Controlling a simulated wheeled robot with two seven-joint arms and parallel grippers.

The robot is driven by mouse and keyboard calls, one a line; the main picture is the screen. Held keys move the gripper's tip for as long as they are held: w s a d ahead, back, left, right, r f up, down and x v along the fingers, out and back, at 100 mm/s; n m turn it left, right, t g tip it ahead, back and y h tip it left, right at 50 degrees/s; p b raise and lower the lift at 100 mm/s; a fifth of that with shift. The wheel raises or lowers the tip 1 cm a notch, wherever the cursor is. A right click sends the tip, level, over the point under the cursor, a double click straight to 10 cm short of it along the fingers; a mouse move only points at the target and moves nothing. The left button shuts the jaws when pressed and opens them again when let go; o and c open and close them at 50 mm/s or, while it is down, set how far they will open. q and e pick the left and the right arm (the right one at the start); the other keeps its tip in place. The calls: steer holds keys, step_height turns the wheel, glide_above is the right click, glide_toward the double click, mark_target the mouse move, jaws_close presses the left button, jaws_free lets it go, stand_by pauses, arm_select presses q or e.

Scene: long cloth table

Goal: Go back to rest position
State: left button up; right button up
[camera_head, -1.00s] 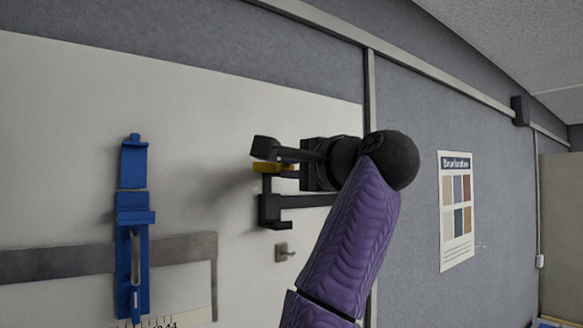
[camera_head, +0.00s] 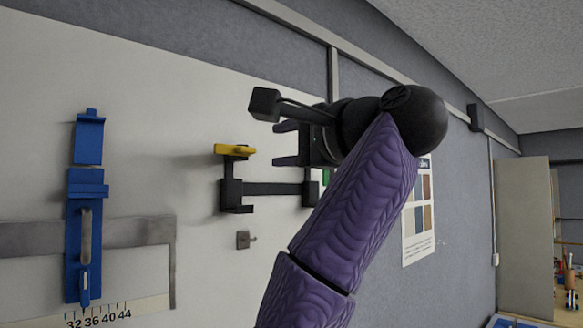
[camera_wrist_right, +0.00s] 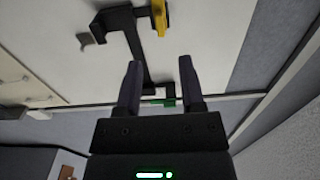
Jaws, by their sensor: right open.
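My right gripper (camera_head: 280,143) is raised in front of the wall, with its purple-sleeved arm coming up from the bottom of the head view. Its two fingers are apart with nothing between them, as the right wrist view (camera_wrist_right: 160,85) also shows. A black wall fixture (camera_head: 270,188) with a yellow piece (camera_head: 235,150) on top is just left of and below the fingers, apart from them. The fixture shows in the right wrist view (camera_wrist_right: 135,45) beyond the fingertips, with its yellow piece (camera_wrist_right: 159,16). My left gripper is not in view.
A blue device (camera_head: 87,190) hangs on the white panel at the left, above a numbered scale (camera_head: 100,315). A small grey hook (camera_head: 245,240) is below the fixture. A poster (camera_head: 418,215) and an open cabinet (camera_head: 525,240) are at the right. A small green part (camera_wrist_right: 167,102) shows between the fingers' line.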

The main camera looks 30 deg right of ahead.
steer(key=shift+s+d, duration=0.2)
steer(key=shift+s, duration=1.1)
